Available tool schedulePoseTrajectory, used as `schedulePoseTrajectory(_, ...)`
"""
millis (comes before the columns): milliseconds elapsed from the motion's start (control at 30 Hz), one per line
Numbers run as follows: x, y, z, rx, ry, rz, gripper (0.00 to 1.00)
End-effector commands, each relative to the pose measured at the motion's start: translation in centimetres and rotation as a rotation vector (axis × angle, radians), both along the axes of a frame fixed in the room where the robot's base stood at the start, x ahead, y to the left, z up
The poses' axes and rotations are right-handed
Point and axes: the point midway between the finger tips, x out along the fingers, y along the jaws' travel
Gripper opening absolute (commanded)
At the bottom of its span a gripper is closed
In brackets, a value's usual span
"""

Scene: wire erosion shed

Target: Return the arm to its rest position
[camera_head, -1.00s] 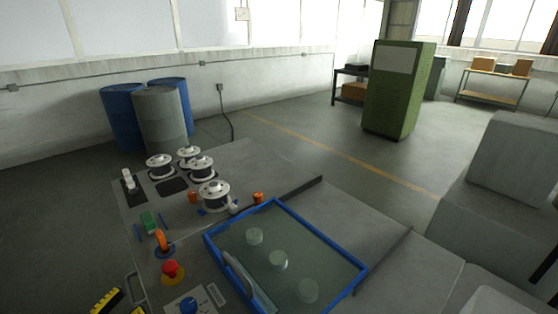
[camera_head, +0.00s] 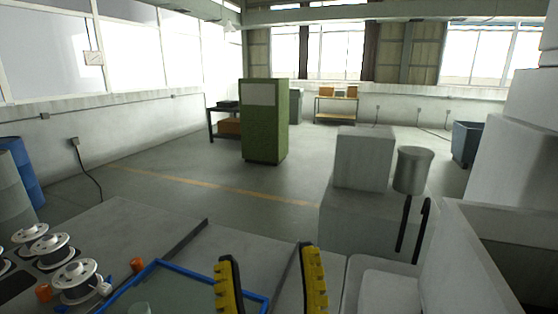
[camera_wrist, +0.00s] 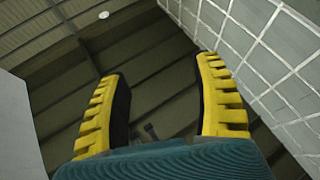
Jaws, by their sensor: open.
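My gripper (camera_head: 272,280) shows at the bottom middle of the head view, its two yellow and black fingers pointing up and spread apart. Nothing is between them. In the wrist view the open fingers (camera_wrist: 165,105) frame only the ceiling and a gridded window wall, so the gripper points upward. In the head view the fingers overlap the right part of the blue-framed tray (camera_head: 152,268) on the grey bench. The rest of my arm is out of view, and I cannot tell the gripper's height above the bench.
Several wire spools (camera_head: 76,280) stand at the bench's left. A grey machine block (camera_head: 364,158) and a cylindrical bucket-like part (camera_head: 413,170) stand to the right. A green cabinet (camera_head: 264,120) stands farther back. Open floor (camera_head: 215,178) lies between bench and cabinet.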

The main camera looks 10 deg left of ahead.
Motion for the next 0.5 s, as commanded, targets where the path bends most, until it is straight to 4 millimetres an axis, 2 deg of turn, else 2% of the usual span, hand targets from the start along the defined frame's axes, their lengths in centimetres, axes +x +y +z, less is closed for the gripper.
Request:
schedulePoseTrajectory(33,-0.6,-3.7,-0.2,0.021,0.048,-0.082,0.67)
schedulePoseTrajectory(100,-1.8,-8.3,-0.8,0.071,0.119,-0.191,0.67)
schedulePoseTrajectory(167,-3.3,-12.1,-1.4,0.127,0.171,-0.282,0.67)
schedulePoseTrajectory(200,-3.3,-12.1,1.5,0.135,0.177,-0.282,0.67)
schedulePoseTrajectory(233,-3.2,-11.8,3.1,0.132,0.178,-0.276,0.67)
schedulePoseTrajectory(367,-3.1,-11.7,8.3,0.133,0.178,-0.272,0.67)
schedulePoseTrajectory(500,-3.0,-11.7,14.4,0.133,0.179,-0.269,0.67)
